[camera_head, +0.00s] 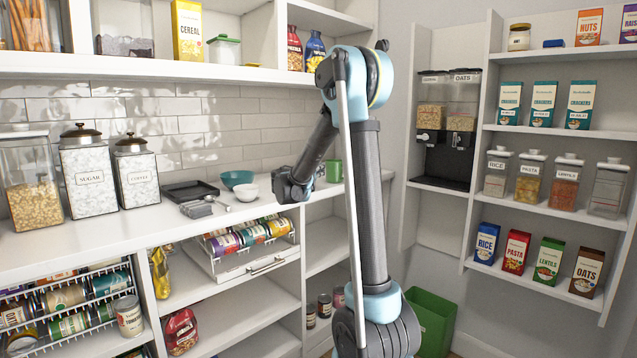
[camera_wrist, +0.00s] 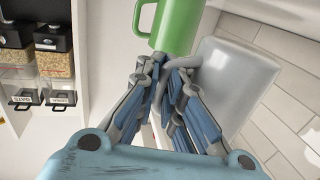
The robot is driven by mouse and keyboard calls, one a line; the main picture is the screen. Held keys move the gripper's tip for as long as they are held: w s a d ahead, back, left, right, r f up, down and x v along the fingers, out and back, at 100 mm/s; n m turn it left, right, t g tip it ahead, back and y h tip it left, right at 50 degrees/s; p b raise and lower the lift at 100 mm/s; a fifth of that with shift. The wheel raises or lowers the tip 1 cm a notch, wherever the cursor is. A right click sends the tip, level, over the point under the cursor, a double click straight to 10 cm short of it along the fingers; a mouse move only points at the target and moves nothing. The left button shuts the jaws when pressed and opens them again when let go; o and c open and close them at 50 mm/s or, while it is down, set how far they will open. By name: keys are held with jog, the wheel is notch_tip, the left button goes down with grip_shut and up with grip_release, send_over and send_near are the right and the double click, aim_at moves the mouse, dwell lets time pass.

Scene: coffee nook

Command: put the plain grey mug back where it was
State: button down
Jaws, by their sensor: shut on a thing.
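The plain grey mug (camera_wrist: 235,85) is in the wrist view, right of my fingertips, with its handle toward my gripper (camera_wrist: 172,72). My fingers are shut on the handle. A green mug (camera_wrist: 178,22) is close beyond the fingertips, near the grey mug; whether the two touch I cannot tell. In the head view the green mug (camera_head: 333,171) stands at the right end of the counter, just right of my arm. My arm hides the grey mug and fingertips there. I cannot tell whether the grey mug rests on the counter.
On the counter (camera_head: 130,240), left of my arm, are a teal bowl (camera_head: 237,179), a white bowl (camera_head: 247,192), a dark tray (camera_head: 191,190) and metal scoops (camera_head: 203,207). Tall canisters (camera_head: 90,175) stand farther left. Dispensers (camera_head: 447,120) and stocked shelves are on the right.

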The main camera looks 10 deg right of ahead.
jog(key=shift+f, duration=1.85)
jog(key=c, duration=1.7)
grip_release()
